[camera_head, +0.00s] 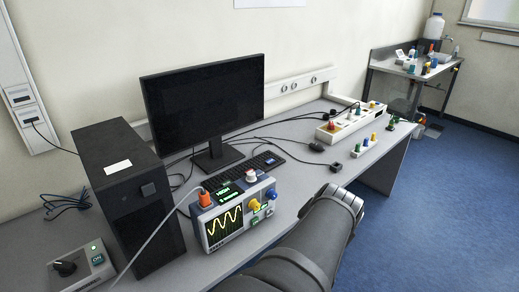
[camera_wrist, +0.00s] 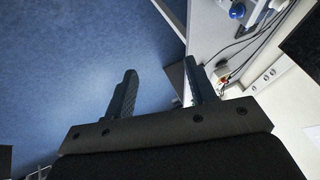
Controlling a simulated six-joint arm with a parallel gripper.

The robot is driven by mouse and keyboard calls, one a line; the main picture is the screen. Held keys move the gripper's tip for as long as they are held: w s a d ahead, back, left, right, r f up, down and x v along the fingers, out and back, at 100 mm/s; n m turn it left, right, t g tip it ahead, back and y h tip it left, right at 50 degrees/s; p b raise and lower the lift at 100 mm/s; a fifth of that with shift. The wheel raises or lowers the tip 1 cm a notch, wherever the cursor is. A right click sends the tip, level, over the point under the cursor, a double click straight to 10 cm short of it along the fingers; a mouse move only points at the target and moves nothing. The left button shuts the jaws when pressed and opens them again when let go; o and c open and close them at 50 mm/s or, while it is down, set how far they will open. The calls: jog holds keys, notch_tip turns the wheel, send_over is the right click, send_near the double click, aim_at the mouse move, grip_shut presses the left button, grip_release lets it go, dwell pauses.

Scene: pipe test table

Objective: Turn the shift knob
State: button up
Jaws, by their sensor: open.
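No knob in view is labelled so that I can read it as the shift knob. A dark round knob (camera_head: 65,268) sits on a grey control box (camera_head: 82,271) with a teal button, at the lower left of the head view. My gripper (camera_wrist: 163,88) is open and empty in the wrist view, over the blue floor and the desk's edge. It is apart from all the knobs.
A black computer tower (camera_head: 130,195) stands between the control box and the oscilloscope. A monitor (camera_head: 205,105), a keyboard (camera_head: 238,172) and loose cables lie behind. A power strip (camera_head: 350,122) and small colored parts are at the desk's far right.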

jog(key=w+a+f+m+y, duration=0.2)
jog(key=w+a+m+y, duration=0.15)
jog(key=w, duration=0.35)
jog(key=w+a+f+m+y, duration=0.1)
jog(key=w+a+m+y, duration=0.15)
jog(key=w+m, duration=0.35)
jog(key=m+t+y, duration=0.2)
jog(key=m+y, duration=0.3)
jog(key=m, duration=0.3)
send_near(252, 173)
jog(key=shift+n, duration=0.25)
jog(key=x, duration=1)
jog(key=shift+w+a+f, duration=0.1)
jog(key=shift+w+a, duration=0.05)
jog(key=shift+a, duration=0.15)
jog(key=shift+c, duration=0.2)
jog(key=c, duration=0.9)
